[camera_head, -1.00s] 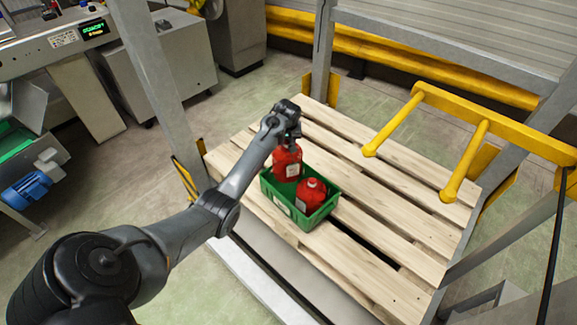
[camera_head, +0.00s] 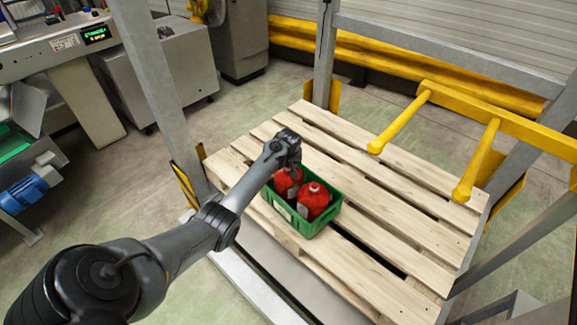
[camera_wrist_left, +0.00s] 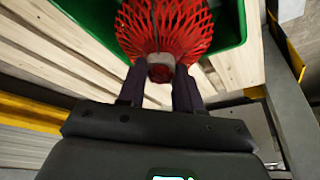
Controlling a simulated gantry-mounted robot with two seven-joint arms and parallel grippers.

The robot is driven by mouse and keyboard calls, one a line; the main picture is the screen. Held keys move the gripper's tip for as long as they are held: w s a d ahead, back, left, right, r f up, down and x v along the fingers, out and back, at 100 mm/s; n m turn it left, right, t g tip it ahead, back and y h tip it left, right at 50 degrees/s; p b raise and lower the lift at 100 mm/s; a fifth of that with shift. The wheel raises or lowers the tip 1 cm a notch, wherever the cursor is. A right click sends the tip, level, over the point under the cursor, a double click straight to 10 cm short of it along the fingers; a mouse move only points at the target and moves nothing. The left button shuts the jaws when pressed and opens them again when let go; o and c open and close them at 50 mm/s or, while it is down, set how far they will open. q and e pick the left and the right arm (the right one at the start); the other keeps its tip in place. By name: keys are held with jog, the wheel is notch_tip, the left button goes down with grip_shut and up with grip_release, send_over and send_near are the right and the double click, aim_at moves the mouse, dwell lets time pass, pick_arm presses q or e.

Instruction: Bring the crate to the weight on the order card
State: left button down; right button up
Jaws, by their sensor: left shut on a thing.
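The green crate (camera_head: 318,222) stands on the wooden pallet with two red net bags in it. One red net bag (camera_head: 314,197) sits in the right part of the crate. The other red net bag (camera_head: 284,184) is in the left part, under my left gripper (camera_head: 292,168). In the left wrist view my left gripper (camera_wrist_left: 160,80) is shut on the pale neck of this red net bag (camera_wrist_left: 165,25), with the green crate wall (camera_wrist_left: 95,22) behind it. The order card is not recognisable. My right gripper is not in view.
The wooden pallet (camera_head: 395,215) has free room behind and right of the crate. Yellow bars (camera_head: 478,160) reach over its right side. A grey post (camera_head: 155,80) stands left of the pallet. A machine with a small lit display (camera_head: 94,35) is at the far left.

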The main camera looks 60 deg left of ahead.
pick_arm(q)
jog(key=shift+w+a+r, duration=0.1)
jog(key=shift+r, duration=0.05)
jog(key=c, duration=1.1)
grip_release()
jog(key=shift+f, duration=0.25)
jog(key=shift+c, duration=0.2)
jog(key=o, duration=0.4)
